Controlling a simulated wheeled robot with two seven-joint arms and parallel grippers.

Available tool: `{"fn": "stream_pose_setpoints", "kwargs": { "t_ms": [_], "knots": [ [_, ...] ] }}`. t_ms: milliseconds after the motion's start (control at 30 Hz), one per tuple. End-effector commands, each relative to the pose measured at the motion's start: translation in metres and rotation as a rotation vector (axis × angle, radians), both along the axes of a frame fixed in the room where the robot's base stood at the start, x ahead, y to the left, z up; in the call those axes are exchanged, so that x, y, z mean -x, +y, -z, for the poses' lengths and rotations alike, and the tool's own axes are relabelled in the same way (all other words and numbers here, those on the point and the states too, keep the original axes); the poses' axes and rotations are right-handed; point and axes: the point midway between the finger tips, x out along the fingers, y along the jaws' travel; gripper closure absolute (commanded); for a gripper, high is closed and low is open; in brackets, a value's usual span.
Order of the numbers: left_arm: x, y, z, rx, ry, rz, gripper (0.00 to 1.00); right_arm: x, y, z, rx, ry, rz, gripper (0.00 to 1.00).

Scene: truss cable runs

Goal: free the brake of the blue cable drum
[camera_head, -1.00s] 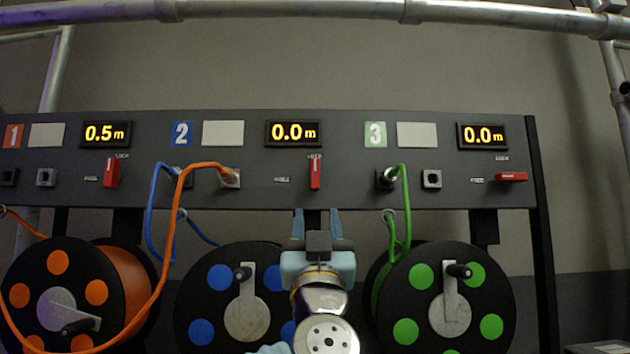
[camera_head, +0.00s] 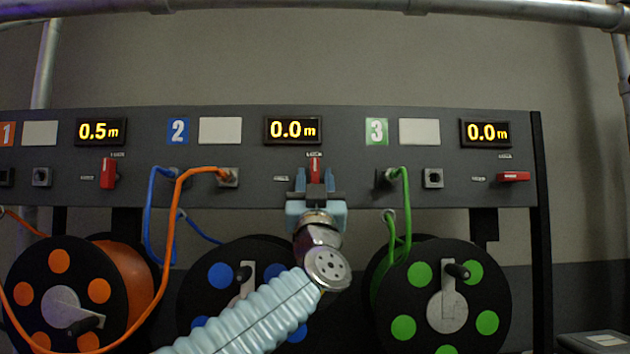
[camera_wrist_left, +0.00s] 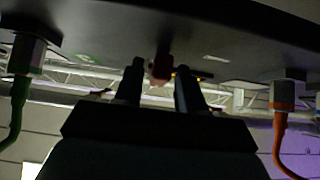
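The blue cable drum (camera_head: 220,276) hangs under panel section 2, partly hidden behind my left arm. The red brake lever of section 2 (camera_head: 315,166) stands upright below its small label, under the 0.0 m display (camera_head: 293,129). My left gripper (camera_head: 315,178) is open, with a finger on either side of the lever's lower part. In the left wrist view the red lever (camera_wrist_left: 160,68) shows between the two dark fingertips (camera_wrist_left: 158,75), with gaps beside it. I cannot tell whether either finger touches it. My right gripper is not in view.
An orange plug (camera_head: 228,176) sits left of the lever; its cable loops to the orange drum (camera_head: 125,280). A blue cable (camera_head: 150,215) hangs farther left. A green cable (camera_head: 406,210) hangs on the right. Section 3's red lever (camera_head: 513,177) lies horizontal; section 1's (camera_head: 109,172) is upright.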

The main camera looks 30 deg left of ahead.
Motion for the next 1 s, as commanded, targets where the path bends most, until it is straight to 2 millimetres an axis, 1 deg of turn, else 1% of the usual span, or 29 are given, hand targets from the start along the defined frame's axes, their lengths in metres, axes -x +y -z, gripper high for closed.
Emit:
{"fn": "stream_pose_setpoints", "kwargs": {
  "t_ms": [33,233,567,767,1000],
  "knots": [
    [0.0001,-0.0001,0.0,0.0,0.0,0.0,0.69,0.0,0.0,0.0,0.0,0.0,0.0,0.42],
    [0.0002,-0.0001,-0.0001,0.0,0.0,0.0,1.0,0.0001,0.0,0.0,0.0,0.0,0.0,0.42],
    [-0.0003,-0.0011,0.0,0.031,-0.019,0.0,1.0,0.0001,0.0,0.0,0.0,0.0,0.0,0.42],
    [-0.0015,-0.0021,0.0,0.123,-0.077,-0.001,1.0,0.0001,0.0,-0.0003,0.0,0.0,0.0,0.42],
    [-0.0028,-0.0042,-0.0002,0.278,-0.17,-0.001,1.0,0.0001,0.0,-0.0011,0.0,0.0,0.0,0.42]
  ]
}}
